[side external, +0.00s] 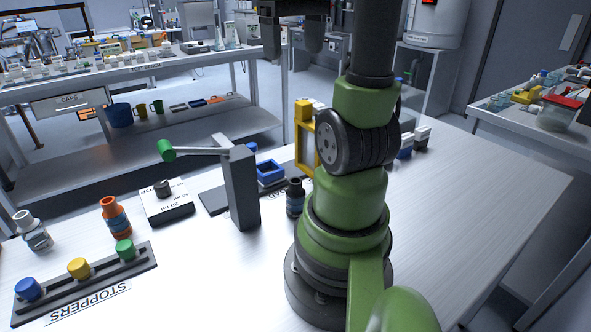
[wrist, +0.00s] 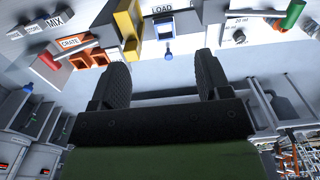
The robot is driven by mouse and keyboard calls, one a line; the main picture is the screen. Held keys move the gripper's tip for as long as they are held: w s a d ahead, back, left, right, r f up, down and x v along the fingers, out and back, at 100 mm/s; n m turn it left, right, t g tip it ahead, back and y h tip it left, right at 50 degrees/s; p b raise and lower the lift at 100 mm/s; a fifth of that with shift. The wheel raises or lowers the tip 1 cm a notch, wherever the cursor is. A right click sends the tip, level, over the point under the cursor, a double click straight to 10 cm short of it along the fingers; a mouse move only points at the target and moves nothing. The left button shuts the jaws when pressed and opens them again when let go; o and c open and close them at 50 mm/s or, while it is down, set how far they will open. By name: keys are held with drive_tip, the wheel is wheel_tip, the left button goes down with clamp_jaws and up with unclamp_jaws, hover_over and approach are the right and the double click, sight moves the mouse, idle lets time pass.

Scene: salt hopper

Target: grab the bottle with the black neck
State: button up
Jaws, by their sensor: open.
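The bottle with the black neck (side external: 295,198) stands upright on the bench in the side view, just right of the grey lever post and close to my arm's base. It has a dark body with a blue label. I cannot make it out in the wrist view. My gripper (side external: 293,45) is open and empty, high above the bench at the top of the side view. The wrist view shows its two dark fingers (wrist: 162,75) spread apart with nothing between them.
A grey post (side external: 242,188) with a green-knobbed lever stands close to the bottle. An orange bottle (side external: 115,217), a white-necked bottle (side external: 33,231), a white 20 ml block (side external: 168,206) and a stopper rack (side external: 90,286) are further left. A yellow frame (side external: 304,135) stands behind.

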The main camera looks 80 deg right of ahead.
sight(294, 189)
wheel_tip(294, 189, down, 24)
drive_tip(key=shift+a+r, duration=0.1)
drive_tip(key=shift+r, duration=0.15)
drive_tip(key=shift+a+f, duration=0.1)
drive_tip(key=shift+f, duration=2.45)
drive_tip(key=c, duration=1)
